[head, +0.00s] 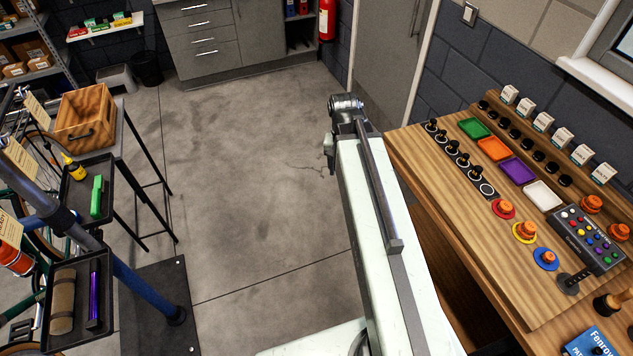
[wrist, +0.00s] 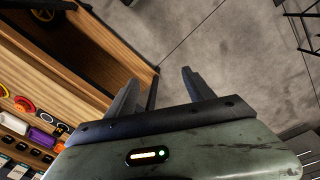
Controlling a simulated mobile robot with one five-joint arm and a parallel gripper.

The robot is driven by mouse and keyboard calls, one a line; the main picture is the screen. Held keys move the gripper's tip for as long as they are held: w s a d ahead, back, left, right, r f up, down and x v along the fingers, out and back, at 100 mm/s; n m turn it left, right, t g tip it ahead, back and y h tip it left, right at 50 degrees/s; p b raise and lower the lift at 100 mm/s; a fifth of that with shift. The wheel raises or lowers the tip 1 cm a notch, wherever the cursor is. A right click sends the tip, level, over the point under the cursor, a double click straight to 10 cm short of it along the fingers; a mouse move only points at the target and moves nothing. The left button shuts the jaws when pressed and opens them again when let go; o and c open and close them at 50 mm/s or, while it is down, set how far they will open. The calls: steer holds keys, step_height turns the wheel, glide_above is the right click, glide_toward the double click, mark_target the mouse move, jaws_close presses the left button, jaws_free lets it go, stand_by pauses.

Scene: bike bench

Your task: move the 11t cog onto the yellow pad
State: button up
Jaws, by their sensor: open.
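The yellow pad (head: 516,237) is a round disc on the wooden bench, between a red pad (head: 497,211) and a blue pad (head: 540,265). An orange knob-like piece (head: 529,227) stands on it. Several small dark pieces (head: 452,146) stand in a slanting row along the bench's left side. Their labels are too small to read, so I cannot tell which is the 11t cog. My gripper (wrist: 160,88) is open and empty in the wrist view, over the floor beside the bench edge. Its fingers cannot be made out in the head view.
The bench (head: 440,170) also bears green, orange, purple and white trays (head: 517,169), white cards and a button box (head: 587,240). A stand with small black trays (head: 75,310) and a wooden crate (head: 86,120) are at left. The floor (head: 250,180) between is clear.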

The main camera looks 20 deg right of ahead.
steer(key=s+a+n+y, duration=0.1)
steer(key=a+n, duration=0.5)
steer(key=a, duration=0.7)
steer(key=shift+a, duration=0.2)
